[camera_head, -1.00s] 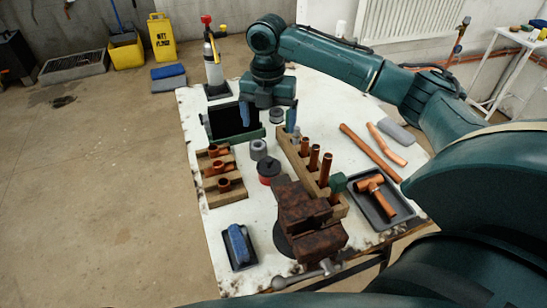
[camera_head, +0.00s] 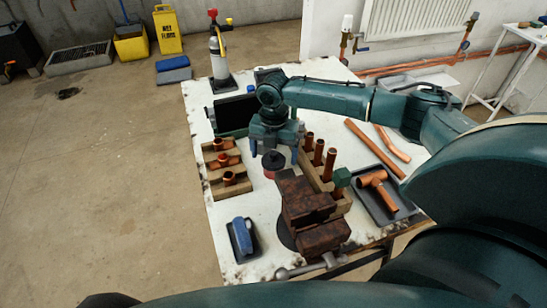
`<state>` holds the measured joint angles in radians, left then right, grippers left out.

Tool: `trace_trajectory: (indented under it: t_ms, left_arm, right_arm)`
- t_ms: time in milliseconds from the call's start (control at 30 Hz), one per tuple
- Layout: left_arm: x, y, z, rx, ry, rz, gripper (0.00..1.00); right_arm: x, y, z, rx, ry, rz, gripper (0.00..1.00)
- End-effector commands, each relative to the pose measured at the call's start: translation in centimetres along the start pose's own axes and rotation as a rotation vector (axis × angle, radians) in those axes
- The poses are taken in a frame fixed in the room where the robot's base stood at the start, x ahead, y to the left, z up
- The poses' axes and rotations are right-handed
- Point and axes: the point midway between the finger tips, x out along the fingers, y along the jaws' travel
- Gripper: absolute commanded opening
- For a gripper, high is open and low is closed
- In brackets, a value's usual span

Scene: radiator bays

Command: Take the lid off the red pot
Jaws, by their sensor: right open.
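The red pot (camera_head: 270,174) stands on the white worktop, left of the vise. Its dark lid (camera_head: 273,160) is on top. My right gripper (camera_head: 273,154) points down above the pot, with its two blue-tipped fingers apart on either side of the lid in the picture. It holds nothing. I cannot tell exactly how high the fingertips are above the lid. My left gripper is not in view.
A rusty vise (camera_head: 312,215) stands close in front of the pot. A wooden rack with copper pipes (camera_head: 318,152) is to the right, a wooden block with copper fittings (camera_head: 226,170) to the left. A black bin (camera_head: 234,114) is behind; a blue brush (camera_head: 242,236) lies front left.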

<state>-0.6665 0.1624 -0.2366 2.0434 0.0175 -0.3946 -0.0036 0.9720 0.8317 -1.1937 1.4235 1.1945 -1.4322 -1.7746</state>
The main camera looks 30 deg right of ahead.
Motion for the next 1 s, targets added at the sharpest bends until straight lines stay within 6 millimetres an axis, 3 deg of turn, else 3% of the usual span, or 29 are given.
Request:
trace_trajectory:
  t_ms: [200, 767, 1000]
  left_arm:
    - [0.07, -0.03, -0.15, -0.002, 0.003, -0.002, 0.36]
    - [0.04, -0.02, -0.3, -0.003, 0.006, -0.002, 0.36]
    - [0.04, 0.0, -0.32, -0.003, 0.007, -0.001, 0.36]
  right_arm:
    - [0.11, -0.01, 0.01, 0.0, 0.0, 0.0, 0.86]
    - [0.05, -0.02, 0.02, 0.001, 0.0, 0.0, 0.41]
    - [-0.05, -0.01, 0.03, 0.001, 0.0, 0.0, 0.39]
